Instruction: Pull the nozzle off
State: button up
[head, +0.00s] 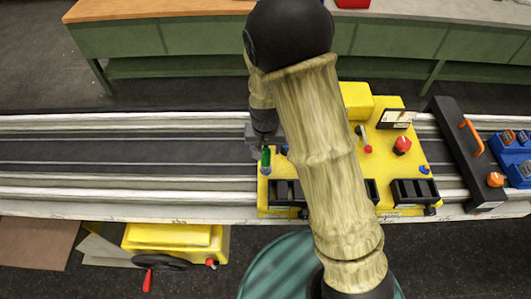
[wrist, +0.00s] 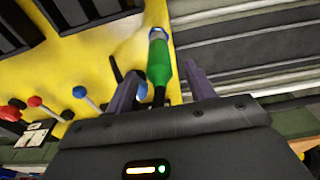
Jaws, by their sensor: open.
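The nozzle is a green tapered piece (wrist: 159,62) in the wrist view. It also shows in the head view (head: 266,157), at the left edge of the yellow panel. Its wide end meets a grey-blue fitting (wrist: 157,34) on the panel. My gripper (wrist: 163,72) is open, with one dark finger on each side of the nozzle's narrow end. In the wrist view there is a gap on the right, and the left finger is nearer. In the head view my gripper (head: 266,142) is beside the nozzle and partly hidden by my arm.
The yellow panel (head: 416,150) carries red and blue knobs, levers and black boxes close by. It sits on a long grey conveyor-like track (head: 120,155). The track left of the panel is clear.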

aim_at(266, 160)
jog(key=shift+w+f+p, duration=0.15)
jog(key=shift+f, duration=1)
jog(key=shift+w+f+p, duration=0.15)
jog(key=shift+f, duration=1)
